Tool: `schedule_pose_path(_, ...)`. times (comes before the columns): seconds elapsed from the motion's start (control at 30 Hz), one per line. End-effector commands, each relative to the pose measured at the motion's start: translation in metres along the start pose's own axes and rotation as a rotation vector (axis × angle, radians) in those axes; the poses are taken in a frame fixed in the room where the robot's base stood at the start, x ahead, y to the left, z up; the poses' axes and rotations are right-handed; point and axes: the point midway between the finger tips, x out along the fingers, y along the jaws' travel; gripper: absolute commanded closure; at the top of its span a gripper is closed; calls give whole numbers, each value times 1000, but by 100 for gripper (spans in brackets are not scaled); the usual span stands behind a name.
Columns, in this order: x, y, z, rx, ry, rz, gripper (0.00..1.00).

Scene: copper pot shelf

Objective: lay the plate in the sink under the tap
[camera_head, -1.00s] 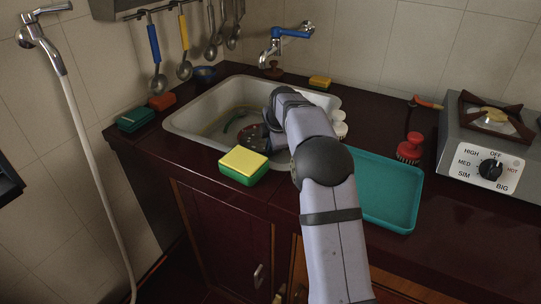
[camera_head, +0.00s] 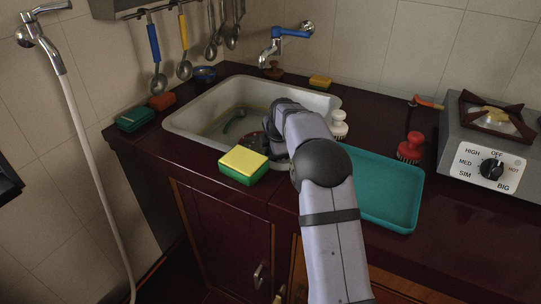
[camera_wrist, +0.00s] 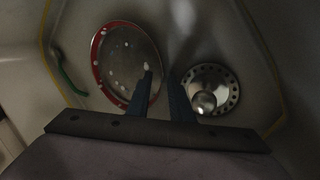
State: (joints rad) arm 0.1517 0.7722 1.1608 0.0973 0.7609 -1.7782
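The plate, red-rimmed with pale spots (camera_wrist: 112,62), lies in the basin in the wrist view, beside the round metal drain (camera_wrist: 217,90). In the head view only a dark red sliver of the plate (camera_head: 249,143) shows past my arm. The pale sink (camera_head: 255,91) is set in the dark red counter. The tap (camera_head: 270,48), chrome with a blue part, is on the wall behind it. My gripper (camera_wrist: 163,79) points down into the sink. Its fingers are apart, the left one overlapping the plate's right edge; contact is unclear. The head view hides the fingertips.
A yellow-green sponge (camera_head: 243,164) sits at the front sink edge. A teal tray (camera_head: 385,190) lies right of my arm. A white-knobbed brush (camera_head: 339,125) and red brush (camera_head: 411,147) stand nearby. The stove (camera_head: 490,140) is at right. A green strip (camera_wrist: 72,78) lies in the sink.

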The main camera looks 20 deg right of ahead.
Motion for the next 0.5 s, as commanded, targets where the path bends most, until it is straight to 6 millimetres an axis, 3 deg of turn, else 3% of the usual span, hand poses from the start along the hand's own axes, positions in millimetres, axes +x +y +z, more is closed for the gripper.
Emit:
schedule_pose_path(0.27,-11,2,0,0,0,0,80)
schedule_pose_path(0.5,-49,2,1,0,-1,2,80)
